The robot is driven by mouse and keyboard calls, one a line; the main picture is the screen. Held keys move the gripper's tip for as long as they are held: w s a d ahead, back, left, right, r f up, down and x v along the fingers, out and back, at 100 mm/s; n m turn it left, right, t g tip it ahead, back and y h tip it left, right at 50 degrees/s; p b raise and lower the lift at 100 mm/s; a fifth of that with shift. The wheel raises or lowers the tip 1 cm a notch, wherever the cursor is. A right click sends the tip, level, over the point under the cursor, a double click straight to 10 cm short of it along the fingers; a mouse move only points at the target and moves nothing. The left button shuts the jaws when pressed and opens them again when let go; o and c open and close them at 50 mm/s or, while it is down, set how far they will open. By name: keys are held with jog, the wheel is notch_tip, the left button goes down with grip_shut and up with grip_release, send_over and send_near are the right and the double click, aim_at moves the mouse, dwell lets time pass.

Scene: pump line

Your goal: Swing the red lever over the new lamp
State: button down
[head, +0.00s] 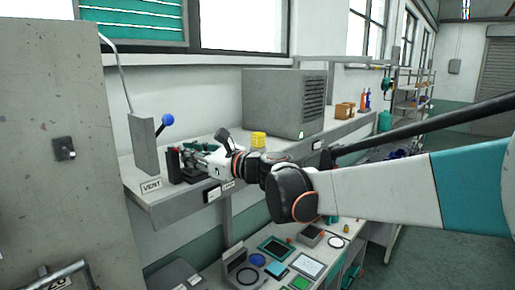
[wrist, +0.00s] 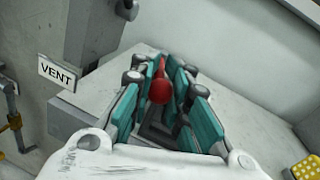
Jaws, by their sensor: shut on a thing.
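The red lever (wrist: 160,88) has a round red knob and shows between the teal fingers of my gripper (wrist: 164,72) in the wrist view. My gripper is shut on it, with a finger pad on each side. In the head view my gripper (head: 188,152) is over the left end of the grey shelf, beside the VENT label, and hides the lever there. A dark grey bracket or base shows under the knob in the wrist view. I cannot make out a lamp for certain in either view.
A grey post (head: 144,144) with a blue-knobbed lever (head: 167,119) stands just left of my gripper. A lower bench (head: 215,272) holds several small devices.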

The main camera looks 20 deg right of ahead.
jog(key=shift+w+d+n+g+y+b, duration=0.2)
jog(key=shift+w+n+g+y+b, duration=0.1)
jog(key=shift+n+g+y, duration=0.35)
jog(key=shift+w+d+n+g+y+b, duration=0.25)
jog(key=shift+n+g+y, duration=0.15)
jog(key=shift+g, duration=0.4)
jog(key=shift+w+d+n+g+y+b, duration=0.15)
jog(key=shift+w+n+g+y+b, duration=0.15)
jog(key=shift+n+g+y, duration=0.35)
jog(key=c, duration=1.5)
grip_release()
jog(key=shift+o, duration=0.2)
jog(key=shift+h, duration=0.3)
